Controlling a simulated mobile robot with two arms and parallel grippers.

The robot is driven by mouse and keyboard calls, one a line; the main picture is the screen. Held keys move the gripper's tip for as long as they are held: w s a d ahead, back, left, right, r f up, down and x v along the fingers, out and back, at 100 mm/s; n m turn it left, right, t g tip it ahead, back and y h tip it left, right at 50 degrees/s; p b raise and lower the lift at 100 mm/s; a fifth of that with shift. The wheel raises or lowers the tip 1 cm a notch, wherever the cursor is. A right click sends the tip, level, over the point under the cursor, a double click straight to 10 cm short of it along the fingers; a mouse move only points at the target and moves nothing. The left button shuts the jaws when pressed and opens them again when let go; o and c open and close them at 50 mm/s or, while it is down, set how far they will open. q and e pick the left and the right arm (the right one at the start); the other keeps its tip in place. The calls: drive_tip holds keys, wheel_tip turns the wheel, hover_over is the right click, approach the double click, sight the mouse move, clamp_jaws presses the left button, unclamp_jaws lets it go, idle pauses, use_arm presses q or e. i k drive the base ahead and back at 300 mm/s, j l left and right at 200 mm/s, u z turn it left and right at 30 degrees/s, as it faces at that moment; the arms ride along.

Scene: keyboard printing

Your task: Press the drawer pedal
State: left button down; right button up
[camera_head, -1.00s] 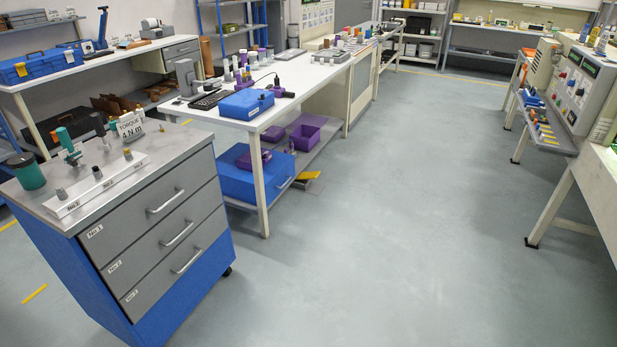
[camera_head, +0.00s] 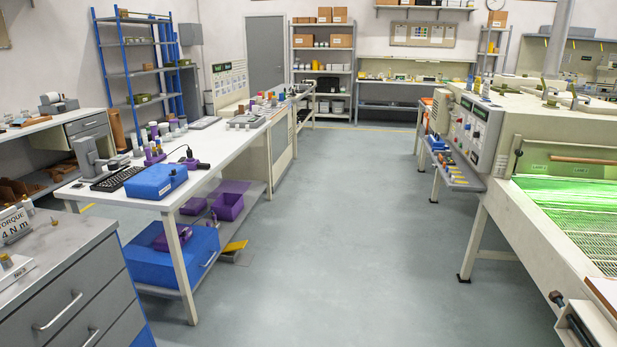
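A yellow pedal (camera_head: 236,246) sits low by the floor, at the right side of the white workbench (camera_head: 150,207). It is beside a large blue drawer-like box (camera_head: 168,268) with a handle, on the bench's lower level. A smaller purple box (camera_head: 174,238) sits on top of the blue one, and a purple bin (camera_head: 229,207) stands behind the pedal. Neither of my grippers shows in this view.
A grey drawer cabinet (camera_head: 72,303) fills the near left corner. A large machine with a green-lit bed (camera_head: 575,215) and a control panel (camera_head: 478,130) stands on the right. The grey floor (camera_head: 330,250) between bench and machine is clear.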

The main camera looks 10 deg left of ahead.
sight(239, 245)
drive_tip(key=i+u, duration=0.1)
drive_tip(key=i, duration=2.2)
drive_tip(key=i+j+u, duration=0.15)
drive_tip(key=i, duration=0.7)
drive_tip(key=i+u, duration=0.2)
drive_tip(key=i, duration=0.65)
drive_tip(key=i+l+u, duration=0.15)
drive_tip(key=i, duration=0.7)
